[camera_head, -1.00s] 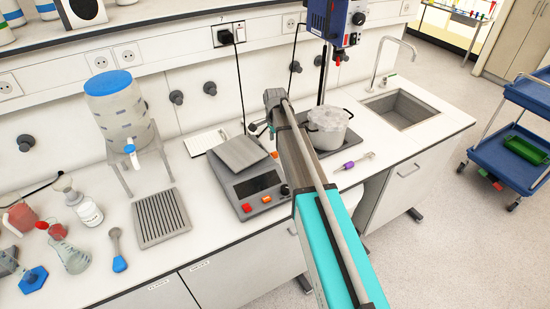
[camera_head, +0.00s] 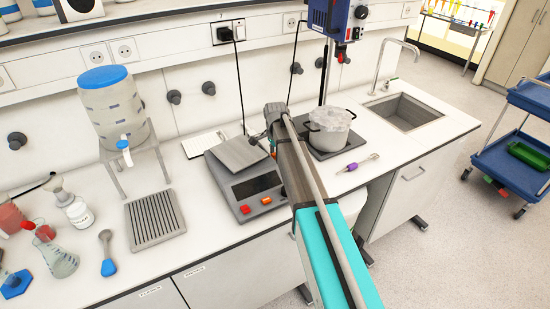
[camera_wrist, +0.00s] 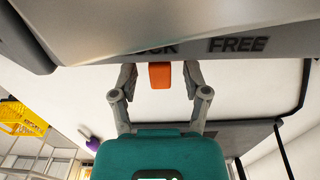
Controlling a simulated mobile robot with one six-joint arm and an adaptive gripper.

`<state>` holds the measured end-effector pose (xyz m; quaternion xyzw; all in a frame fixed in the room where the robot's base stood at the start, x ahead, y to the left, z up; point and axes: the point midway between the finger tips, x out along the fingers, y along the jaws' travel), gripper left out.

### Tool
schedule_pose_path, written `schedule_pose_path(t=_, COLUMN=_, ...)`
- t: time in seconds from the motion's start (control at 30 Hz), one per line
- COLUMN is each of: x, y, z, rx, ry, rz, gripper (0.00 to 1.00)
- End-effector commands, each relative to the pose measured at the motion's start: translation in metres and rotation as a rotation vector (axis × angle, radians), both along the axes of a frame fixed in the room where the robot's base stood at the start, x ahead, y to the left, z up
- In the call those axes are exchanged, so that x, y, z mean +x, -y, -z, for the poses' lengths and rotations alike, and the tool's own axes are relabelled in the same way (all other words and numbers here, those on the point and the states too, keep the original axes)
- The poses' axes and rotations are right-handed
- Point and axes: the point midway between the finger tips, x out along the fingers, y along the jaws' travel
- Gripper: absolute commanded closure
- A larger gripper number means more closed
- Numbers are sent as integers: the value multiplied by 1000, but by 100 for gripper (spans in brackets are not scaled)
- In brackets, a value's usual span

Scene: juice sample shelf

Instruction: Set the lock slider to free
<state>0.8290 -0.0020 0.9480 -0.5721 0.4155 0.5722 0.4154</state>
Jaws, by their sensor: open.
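The orange lock slider (camera_wrist: 159,75) shows in the wrist view on the edge of a grey panel (camera_wrist: 190,25). It sits below the partly hidden label ending in "CK", left of the label "FREE". My gripper (camera_wrist: 160,82) is open, with one finger on each side of the slider and a gap visible on both sides. In the head view, my gripper (camera_head: 268,140) is at the right rear of the grey device (camera_head: 225,175) with a tilted plate on top.
A pot (camera_head: 329,130) stands on a dark plate just right of my arm. A purple-handled tool (camera_head: 357,164) lies on the bench. A blue-capped water container (camera_head: 112,108), a grey drain tray (camera_head: 154,220) and glassware stand to the left. A sink (camera_head: 405,112) is at the right.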

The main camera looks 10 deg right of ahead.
Motion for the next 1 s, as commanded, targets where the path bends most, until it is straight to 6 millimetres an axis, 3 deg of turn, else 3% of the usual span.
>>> schedule_pose_path(t=0.4, x=0, y=1, z=2, rx=0, ry=0, rz=1, gripper=42)
schedule_pose_path(t=0.7, x=0, y=1, z=2, rx=0, ry=0, rz=1, gripper=98)
schedule_pose_path(t=1.0, x=1, y=1, z=2, rx=0, ry=-1, rz=1, gripper=100)
